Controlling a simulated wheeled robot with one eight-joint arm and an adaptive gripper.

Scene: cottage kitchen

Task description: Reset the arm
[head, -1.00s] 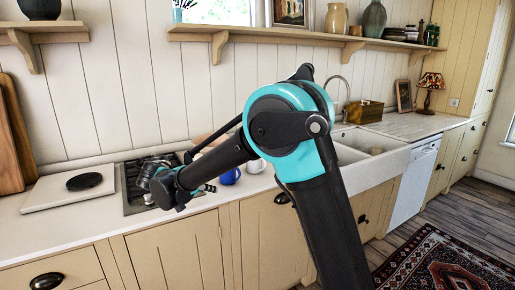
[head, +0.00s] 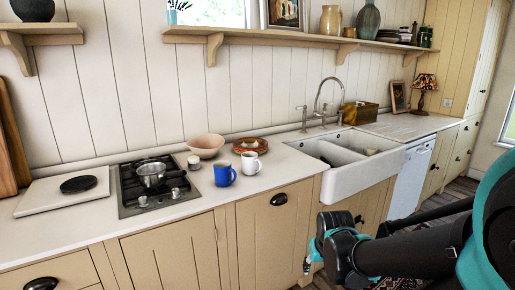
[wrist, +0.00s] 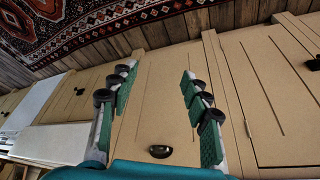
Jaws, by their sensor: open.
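My gripper (head: 318,243) is at the lower right of the head view, below counter height in front of the cabinet fronts. My black and teal arm reaches it from the right edge. In the wrist view my gripper (wrist: 158,75) has its two green-padded fingers wide apart with nothing between them. Behind the fingers is a beige cabinet front with a dark cup handle (wrist: 160,152).
The counter holds a hob (head: 132,194) with a steel pot (head: 151,175), a blue mug (head: 223,174), a white mug (head: 251,163), a pink bowl (head: 206,146) and a terracotta plate (head: 241,147). A white sink (head: 350,180) is right of them. A patterned rug (wrist: 75,28) lies on the floor.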

